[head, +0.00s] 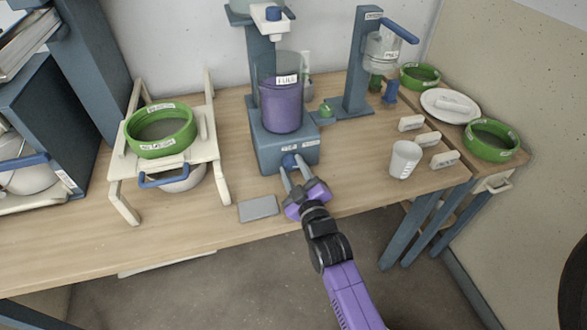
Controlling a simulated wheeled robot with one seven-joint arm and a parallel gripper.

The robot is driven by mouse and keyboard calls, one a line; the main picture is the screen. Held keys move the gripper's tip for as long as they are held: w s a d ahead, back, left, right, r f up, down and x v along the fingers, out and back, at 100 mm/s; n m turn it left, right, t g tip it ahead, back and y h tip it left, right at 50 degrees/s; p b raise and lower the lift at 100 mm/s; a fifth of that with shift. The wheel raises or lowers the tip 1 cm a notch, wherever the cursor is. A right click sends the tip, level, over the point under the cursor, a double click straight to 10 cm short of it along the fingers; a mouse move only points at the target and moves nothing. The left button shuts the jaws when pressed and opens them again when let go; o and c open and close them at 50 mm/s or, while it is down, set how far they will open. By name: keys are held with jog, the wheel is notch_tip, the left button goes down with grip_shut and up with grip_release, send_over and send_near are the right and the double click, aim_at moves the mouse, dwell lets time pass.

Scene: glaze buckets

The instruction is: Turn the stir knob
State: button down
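The stir knob (289,160) is a small blue knob on the front of the blue-grey stirrer base (262,150). A clear container with purple glaze (282,108) and a "FULL" label stands on that base. My gripper (292,163) reaches in from the front, with its two grey fingers apart and their tips at either side of the knob. The fingertips partly hide the knob. I cannot tell whether they press on it or only straddle it. Labels on the base front are too small to read.
A grey flat pad (258,208) lies left of my gripper. A white cup (404,159) stands to the right. A green sieve (160,130) sits on a cream stand (128,207) at left. A blue-grey post (359,65) with a lever rises behind right.

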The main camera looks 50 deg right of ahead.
dwell(0.3)
jog(key=m+p, duration=0.1)
jog(key=m, duration=0.5)
jog(key=shift+m, duration=0.3)
jog(key=m+p, duration=0.1)
jog(key=m, duration=0.5)
jog(key=shift+f+p, duration=0.1)
jog(key=shift+p, duration=0.25)
jog(key=c, duration=0.9)
grip_release()
jog(key=shift+b+v, duration=0.55)
jog(key=shift+v, duration=3.4)
jog(key=shift+f, duration=0.1)
